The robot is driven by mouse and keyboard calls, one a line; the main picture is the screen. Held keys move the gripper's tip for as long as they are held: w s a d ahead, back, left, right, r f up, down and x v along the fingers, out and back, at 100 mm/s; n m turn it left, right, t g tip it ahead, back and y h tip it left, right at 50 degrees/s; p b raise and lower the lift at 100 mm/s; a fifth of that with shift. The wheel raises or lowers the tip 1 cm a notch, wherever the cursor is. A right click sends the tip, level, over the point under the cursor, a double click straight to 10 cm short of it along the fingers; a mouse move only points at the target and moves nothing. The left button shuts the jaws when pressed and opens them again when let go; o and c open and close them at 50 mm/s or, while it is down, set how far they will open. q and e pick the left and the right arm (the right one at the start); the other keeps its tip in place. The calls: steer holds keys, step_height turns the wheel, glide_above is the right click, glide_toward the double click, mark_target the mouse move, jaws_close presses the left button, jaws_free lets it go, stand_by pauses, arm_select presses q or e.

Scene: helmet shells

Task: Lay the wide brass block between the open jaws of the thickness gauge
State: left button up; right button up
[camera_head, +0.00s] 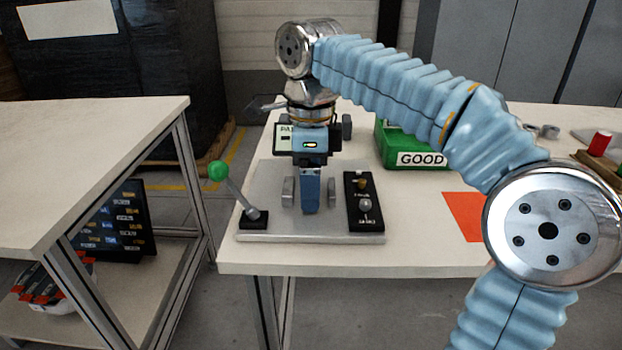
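The thickness gauge (262,228) is a grey plate on the near left part of the white table. Its left jaw (288,193) and right jaw (332,194) stand apart. A lever with a green knob (218,170) is at its left, and a black panel (363,211) with small knobs is at its right. My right gripper (310,210) points down over the gauge, its fingertips appearing between the two jaws. I see its fingers from one side, so the gap between them is hidden. I cannot make out the wide brass block. My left gripper is out of view.
A green bin labelled GOOD (423,159) stands behind the gauge, partly behind my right arm. An orange patch (464,216) lies on the table (420,250). A red cylinder (600,142) is at the far right. A separate white-topped bench (90,150) stands left, across a gap.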

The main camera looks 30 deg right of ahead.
steer(key=shift+r, duration=0.1)
step_height(320, 180, up, 14)
steer(key=p, duration=0.5)
steer(key=shift+f, duration=0.2)
